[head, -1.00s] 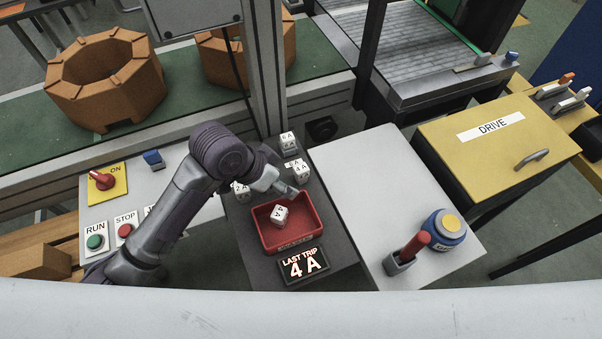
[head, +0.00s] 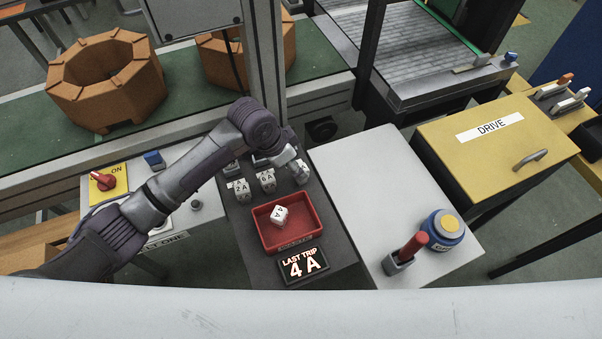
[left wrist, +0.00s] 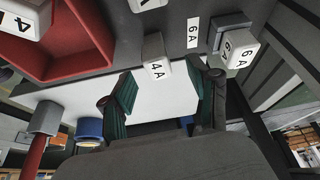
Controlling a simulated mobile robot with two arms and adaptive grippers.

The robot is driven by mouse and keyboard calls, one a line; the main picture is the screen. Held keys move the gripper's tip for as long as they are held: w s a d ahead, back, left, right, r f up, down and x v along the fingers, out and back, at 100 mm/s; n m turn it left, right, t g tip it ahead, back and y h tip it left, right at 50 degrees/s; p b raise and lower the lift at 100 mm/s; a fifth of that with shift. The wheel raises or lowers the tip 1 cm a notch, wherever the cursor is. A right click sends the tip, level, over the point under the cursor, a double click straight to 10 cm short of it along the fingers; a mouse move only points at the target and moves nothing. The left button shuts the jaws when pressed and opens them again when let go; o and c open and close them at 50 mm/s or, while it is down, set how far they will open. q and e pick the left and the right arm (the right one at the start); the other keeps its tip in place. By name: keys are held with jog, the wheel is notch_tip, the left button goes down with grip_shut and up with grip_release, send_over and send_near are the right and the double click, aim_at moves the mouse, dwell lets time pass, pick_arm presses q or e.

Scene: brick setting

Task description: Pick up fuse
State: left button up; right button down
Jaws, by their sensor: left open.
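The fuses are small white blocks with ratings. One marked 4A (left wrist: 157,68) stands on its dark holder and shows between my left fingertips in the left wrist view. In the head view this fuse (head: 301,173) is just below my left gripper (head: 294,158), which partly hides the row. My left gripper (left wrist: 160,84) is open and empty; contact cannot be made out. A 6A fuse (left wrist: 240,50) stands to the right in the wrist view. Fuses marked 2A (head: 238,190) and 6A (head: 266,180) stand to the left in the head view. My right gripper is not in view.
A red tray (head: 318,238) holds a tilted 4A fuse (head: 279,215). A display (head: 302,265) reads LAST TRIP 4 A. The white tabletop (head: 375,180) at right is mostly clear, with a red-handled lever (head: 408,252) and a blue round container (head: 443,231) near its front.

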pick_arm(q)
jog(key=p+x, duration=0.1)
jog(key=x, duration=0.3)
jog(key=shift+s+d+f, duration=0.15)
jog(key=shift+f, duration=0.05)
jog(key=shift+d+f, duration=0.15)
jog(key=shift+f, duration=0.25)
grip_shut()
jog(key=shift+r, duration=0.1)
